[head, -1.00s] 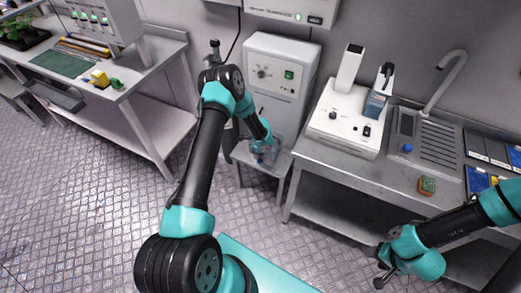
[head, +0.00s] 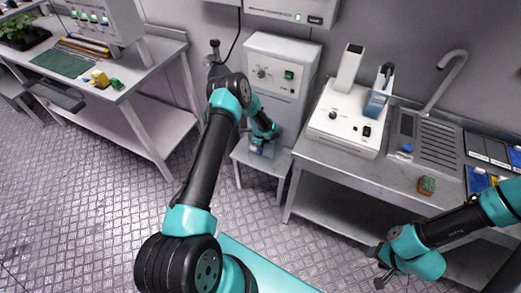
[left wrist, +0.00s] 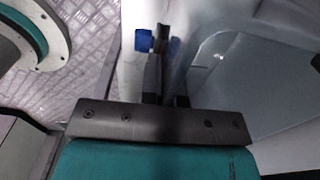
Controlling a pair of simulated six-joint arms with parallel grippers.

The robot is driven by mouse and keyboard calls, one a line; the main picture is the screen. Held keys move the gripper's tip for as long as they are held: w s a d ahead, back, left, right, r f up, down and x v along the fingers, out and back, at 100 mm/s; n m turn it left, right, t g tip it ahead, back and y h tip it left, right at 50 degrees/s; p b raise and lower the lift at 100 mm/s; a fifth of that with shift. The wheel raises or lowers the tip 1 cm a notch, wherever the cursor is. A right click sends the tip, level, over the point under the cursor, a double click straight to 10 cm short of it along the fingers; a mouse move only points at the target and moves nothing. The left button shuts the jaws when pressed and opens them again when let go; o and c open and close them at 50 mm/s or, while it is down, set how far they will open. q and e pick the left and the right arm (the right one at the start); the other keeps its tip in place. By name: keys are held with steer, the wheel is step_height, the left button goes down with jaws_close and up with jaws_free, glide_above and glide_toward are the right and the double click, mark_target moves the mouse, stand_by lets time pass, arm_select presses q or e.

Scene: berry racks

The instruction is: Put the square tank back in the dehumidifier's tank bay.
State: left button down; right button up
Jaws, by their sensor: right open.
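The dehumidifier (head: 283,75) is the pale cabinet at the back wall in the head view. My left gripper (head: 257,148) is low at its front, just above a small stand. A small bluish patch shows there, and I cannot tell tank from gripper. In the left wrist view my left gripper's dark fingers (left wrist: 166,88) stand close together in front of pale, partly see-through surfaces, with a small blue part beside them. I cannot tell whether they hold the square tank, whose outline is unclear. My right gripper (head: 381,270) is open and empty at the lower right, away from the dehumidifier.
A low stand (head: 245,157) is in front of the dehumidifier. A metal bench (head: 310,155) with a white device (head: 345,130) and a sink is to its right. Another bench (head: 130,85) is at left. The patterned floor between is clear.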

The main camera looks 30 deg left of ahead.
arm_select(q)
steer(key=shift+s+f, duration=0.1)
steer(key=shift+f, duration=1.55)
steer(key=c, duration=1.3)
jaws_free()
steer(key=shift+f, duration=0.15)
steer(key=shift+c, duration=0.2)
step_height(320, 180, up, 12)
steer(key=shift+s+d, duration=0.1)
